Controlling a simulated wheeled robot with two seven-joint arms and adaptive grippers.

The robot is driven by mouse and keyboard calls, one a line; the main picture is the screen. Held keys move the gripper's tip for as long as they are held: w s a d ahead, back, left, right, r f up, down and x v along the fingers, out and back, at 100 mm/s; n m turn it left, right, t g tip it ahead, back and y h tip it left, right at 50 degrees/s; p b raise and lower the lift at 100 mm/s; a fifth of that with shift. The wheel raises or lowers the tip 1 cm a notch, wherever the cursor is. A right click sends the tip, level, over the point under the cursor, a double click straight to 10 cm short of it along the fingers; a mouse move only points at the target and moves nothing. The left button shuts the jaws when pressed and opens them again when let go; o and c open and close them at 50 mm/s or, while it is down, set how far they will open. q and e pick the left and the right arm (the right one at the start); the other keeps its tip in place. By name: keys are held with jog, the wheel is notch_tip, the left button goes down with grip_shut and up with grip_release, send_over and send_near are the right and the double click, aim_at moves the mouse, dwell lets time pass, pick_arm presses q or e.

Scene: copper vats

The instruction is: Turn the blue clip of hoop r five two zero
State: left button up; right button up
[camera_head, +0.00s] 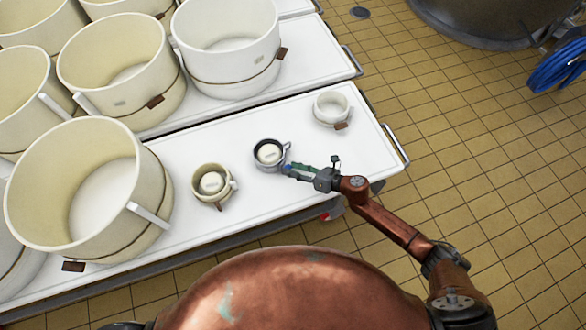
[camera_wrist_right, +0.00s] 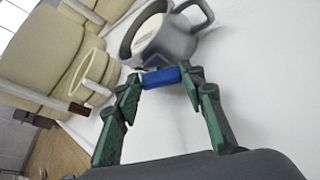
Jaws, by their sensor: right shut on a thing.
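A small grey hoop (camera_head: 268,154) with a side handle stands on the white table, with a pale disc inside it. In the right wrist view the grey hoop (camera_wrist_right: 172,38) is at the top, its handle to the right. My right gripper (camera_head: 290,170) reaches in from the right, just below the grey hoop. Its green fingers (camera_wrist_right: 160,82) are shut on the blue clip (camera_wrist_right: 161,77) at the hoop's near side. No lettering is readable, so I cannot tell which hoop is r five two zero. My left gripper is not in view.
A small cream hoop (camera_head: 213,184) stands left of the grey one, and a small white hoop (camera_head: 332,108) stands at the back right. Large cream vats (camera_head: 87,190) fill the left. The white table (camera_head: 370,150) is bare at its right end.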

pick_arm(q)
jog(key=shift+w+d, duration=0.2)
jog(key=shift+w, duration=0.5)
pick_arm(e)
jog(key=shift+m+y, duration=0.3)
jog(key=shift+m, duration=0.1)
jog(key=o, duration=1.2)
jog(key=shift+c, duration=0.2)
jog(key=shift+d, duration=0.1)
jog(key=v, duration=1.2)
jog(key=shift+w+r, duration=0.1)
jog(key=shift+r, duration=0.05)
jog(key=shift+c, duration=0.4)
